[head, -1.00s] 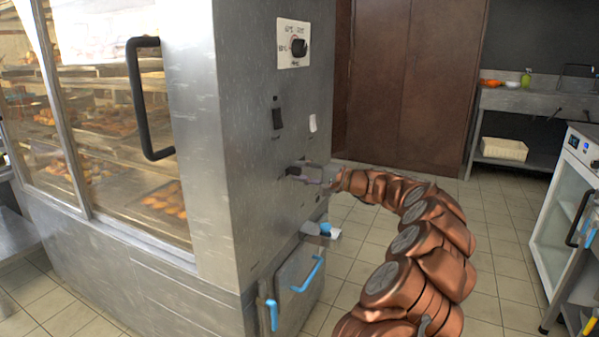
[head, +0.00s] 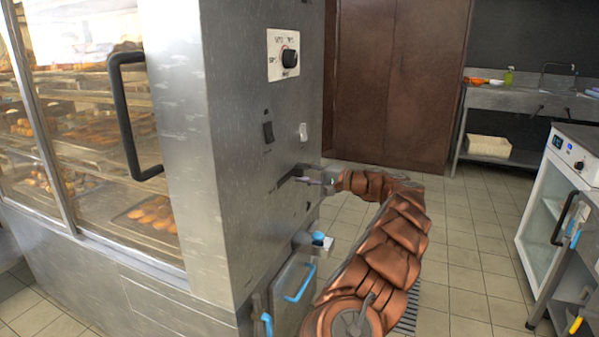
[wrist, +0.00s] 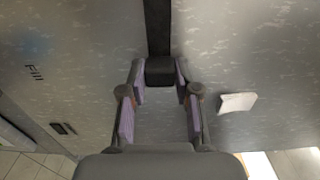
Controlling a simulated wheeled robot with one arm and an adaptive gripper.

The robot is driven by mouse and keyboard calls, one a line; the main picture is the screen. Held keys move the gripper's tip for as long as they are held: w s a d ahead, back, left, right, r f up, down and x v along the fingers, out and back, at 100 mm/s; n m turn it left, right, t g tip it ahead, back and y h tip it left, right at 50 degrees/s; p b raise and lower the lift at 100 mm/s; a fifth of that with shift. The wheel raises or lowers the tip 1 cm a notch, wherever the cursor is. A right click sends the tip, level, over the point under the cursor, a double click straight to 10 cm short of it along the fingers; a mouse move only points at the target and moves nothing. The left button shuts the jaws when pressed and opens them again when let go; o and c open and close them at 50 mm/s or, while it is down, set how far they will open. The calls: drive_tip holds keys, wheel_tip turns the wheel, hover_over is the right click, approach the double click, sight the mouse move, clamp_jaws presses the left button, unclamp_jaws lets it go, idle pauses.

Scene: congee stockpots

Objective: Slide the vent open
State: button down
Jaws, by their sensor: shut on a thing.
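The vent is a dark slot (head: 287,176) in the side panel of a metal food cabinet (head: 245,225). Its black knob (wrist: 160,70) sits at the near end of the dark strip (wrist: 158,25) in the wrist view. My gripper (wrist: 160,82) is shut on this knob, with one purple-padded finger on each side. In the head view my gripper (head: 318,179) is at the panel, below the switches, at the right part of the slot. The fingers hide most of the knob there.
Above the gripper are a dial (head: 289,58), a black switch (head: 267,132) and a white switch (head: 303,132). Below it, a blue-handled hatch (head: 298,284) and a small blue-topped part (head: 320,240) stick out. Tiled floor (head: 455,220) is clear to the right.

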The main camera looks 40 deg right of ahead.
drive_tip(key=shift+d+r, duration=0.15)
drive_tip(key=shift+d, duration=0.1)
drive_tip(key=c, duration=1.2)
unclamp_jaws()
drive_tip(key=shift+w, duration=0.1)
drive_tip(key=o, duration=0.4)
drive_tip(key=shift+c, duration=0.2)
drive_tip(key=v, duration=1.2)
drive_tip(key=shift+a, duration=0.2)
